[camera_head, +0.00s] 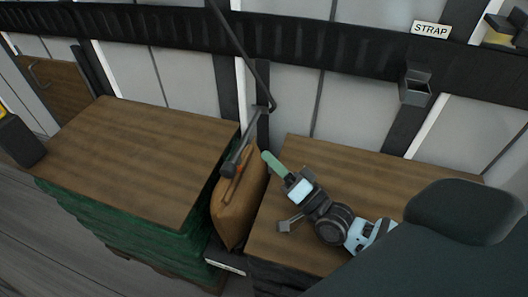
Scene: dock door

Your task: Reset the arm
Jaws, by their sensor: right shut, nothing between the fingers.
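My right arm comes in from the lower right, over the right wood-topped stack (375,180). Its gripper (268,158) is at the upper left end of the arm, with pale green fingers shut and nothing between them. The fingertips are just right of a brown bag (232,215) in the gap between two stacks; I cannot tell whether they touch it. My left gripper is not in view.
A left stack (140,150) has a wooden top and green sides. A dark bar (240,45) slants down to the gap, near a dark-ended rod (235,160). A grey holder (415,88) hangs on the wall below a STRAP sign (431,29). A dark object (18,140) stands far left.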

